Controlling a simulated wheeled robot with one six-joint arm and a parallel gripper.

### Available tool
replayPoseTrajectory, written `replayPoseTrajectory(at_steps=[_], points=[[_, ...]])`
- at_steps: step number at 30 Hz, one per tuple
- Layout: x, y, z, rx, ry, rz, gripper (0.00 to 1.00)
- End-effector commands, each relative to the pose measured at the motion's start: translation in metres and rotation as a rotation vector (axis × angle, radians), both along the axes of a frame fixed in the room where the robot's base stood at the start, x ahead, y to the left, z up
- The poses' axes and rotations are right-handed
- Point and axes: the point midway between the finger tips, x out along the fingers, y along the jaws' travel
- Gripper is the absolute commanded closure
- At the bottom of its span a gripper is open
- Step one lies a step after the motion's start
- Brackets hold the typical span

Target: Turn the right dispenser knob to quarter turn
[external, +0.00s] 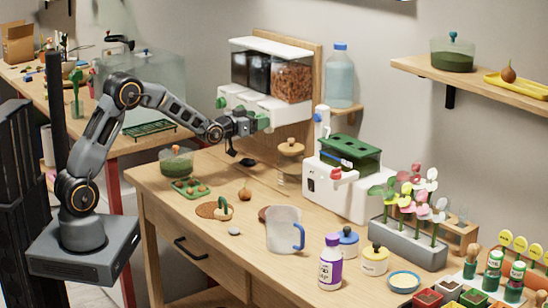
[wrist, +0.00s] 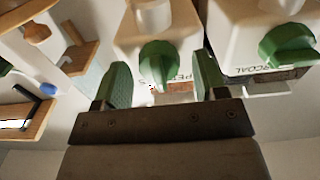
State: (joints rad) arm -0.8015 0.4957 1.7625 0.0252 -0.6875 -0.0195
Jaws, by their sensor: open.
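The dispenser (external: 290,112) is a white unit on a wooden backboard, with clear bins of dark and orange-brown material above. Its right knob (wrist: 160,62) is green, on a white housing, and its grip ridge runs nearly up and down in the wrist view. My gripper (wrist: 161,59) is open, with one green finger on each side of this knob. I cannot tell whether the fingers touch it. A second green knob (wrist: 288,46) sits on the housing to the right in the wrist view. In the external view my gripper (external: 262,122) is at the dispenser's lower front and hides the right knob.
A water bottle (external: 340,77) stands on a small shelf right of the dispenser. A white machine with a green-topped tank (external: 348,152), a clear jug (external: 284,232) and a small jar (external: 176,161) stand on the bench below.

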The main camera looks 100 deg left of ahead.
Motion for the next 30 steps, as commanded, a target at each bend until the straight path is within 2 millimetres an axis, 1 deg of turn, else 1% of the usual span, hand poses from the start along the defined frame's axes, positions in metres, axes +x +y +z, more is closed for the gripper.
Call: replayPoseTrajectory(at_steps=[4, 5, 19, 25, 30], points=[[-0.0001, -0.0001, -0.0001, 0.0, 0.0, 0.0, 0.34], [-0.0001, -0.0001, 0.0, 0.0, 0.0, 0.0, 0.36], [-0.0004, -0.0002, 0.0001, 0.0, 0.0, 0.0, 0.81], [-0.0004, -0.0002, -0.0014, 0.011, 0.009, 0.0, 0.82], [-0.0001, -0.0004, -0.0049, 0.059, 0.056, 0.0, 0.82]])
